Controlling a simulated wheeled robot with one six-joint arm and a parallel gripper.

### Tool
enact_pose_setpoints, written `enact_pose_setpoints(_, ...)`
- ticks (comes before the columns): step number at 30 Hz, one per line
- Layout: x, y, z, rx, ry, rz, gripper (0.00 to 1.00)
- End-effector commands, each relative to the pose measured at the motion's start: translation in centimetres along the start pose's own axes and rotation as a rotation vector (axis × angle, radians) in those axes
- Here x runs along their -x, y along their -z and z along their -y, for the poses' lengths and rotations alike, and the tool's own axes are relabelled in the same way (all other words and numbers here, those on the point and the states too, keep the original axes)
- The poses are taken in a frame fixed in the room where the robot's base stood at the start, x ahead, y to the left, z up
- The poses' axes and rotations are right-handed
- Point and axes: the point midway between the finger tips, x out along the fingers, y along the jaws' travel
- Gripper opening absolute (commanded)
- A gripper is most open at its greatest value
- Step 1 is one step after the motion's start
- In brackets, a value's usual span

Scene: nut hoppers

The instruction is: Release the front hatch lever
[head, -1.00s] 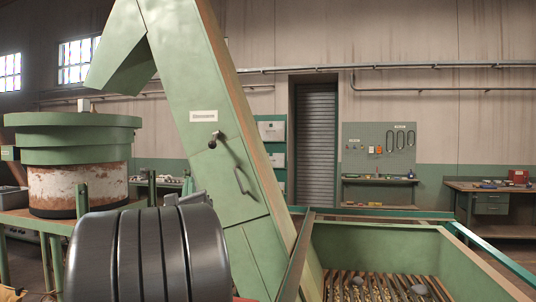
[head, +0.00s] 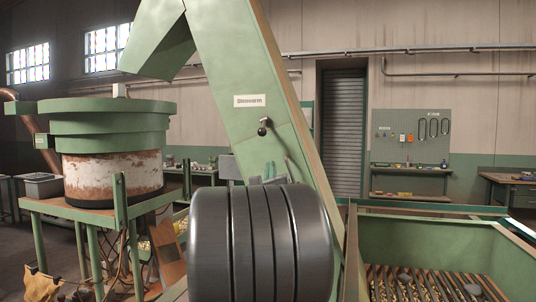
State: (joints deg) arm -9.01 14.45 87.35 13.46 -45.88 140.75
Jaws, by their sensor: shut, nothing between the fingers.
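A small dark lever with a round black knob (head: 262,131) sits on the green sloping housing (head: 235,60) in the head view, just below a white label plate (head: 263,101). It looks like the front hatch lever; whether it is latched I cannot tell. A curved grab handle (head: 287,168) shows lower right of it on the same panel. A large dark ribbed body, apparently part of my own arm, hides the panel's lower part. My gripper and its fingertips do not show, so its distance from the lever cannot be seen.
A green round hopper (head: 105,130) stands on a green frame table at the left. A green open bin (head: 430,240) with a slatted floor is at the lower right. A workbench and tool board (head: 410,135) are at the far wall, beside a grey shutter door (head: 343,130).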

Motion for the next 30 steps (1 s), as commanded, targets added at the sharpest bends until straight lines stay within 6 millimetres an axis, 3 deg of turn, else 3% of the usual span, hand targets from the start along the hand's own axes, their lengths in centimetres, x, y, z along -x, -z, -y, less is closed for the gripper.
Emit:
enact_pose_setpoints(14,-9.7,-0.3,0.2,0.0,0.0,-0.001,0.0)
enact_pose_setpoints(21,-8.5,-3.3,0.1,-0.001,0.0,0.002,0.0)
enact_pose_setpoints(30,-8.0,-3.9,0.0,0.0,0.0,0.001,0.0)
